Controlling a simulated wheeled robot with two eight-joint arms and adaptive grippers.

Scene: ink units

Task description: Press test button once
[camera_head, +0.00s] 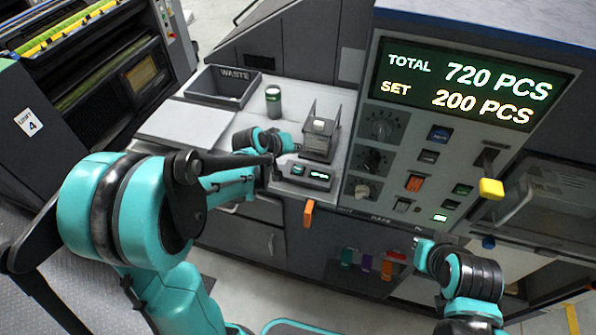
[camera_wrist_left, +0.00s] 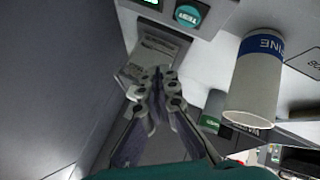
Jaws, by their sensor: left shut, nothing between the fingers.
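The test button (camera_wrist_left: 188,15) is a round teal button marked TEST at the top of the left wrist view. It sits on a small grey unit (camera_head: 318,178) with a lit green display (camera_head: 320,176), on the bench in the head view. My left gripper (camera_head: 286,143) is shut and empty, just behind that unit. In the left wrist view its fingertips (camera_wrist_left: 163,76) meet below the button in the picture, apart from it. Part of my right arm shows at the lower right of the head view; I cannot make out its gripper.
A WASTE bin (camera_head: 222,86) is at the back left. A grey stand (camera_head: 319,138) is right of the gripper. The control panel (camera_head: 395,160) rises farther right.

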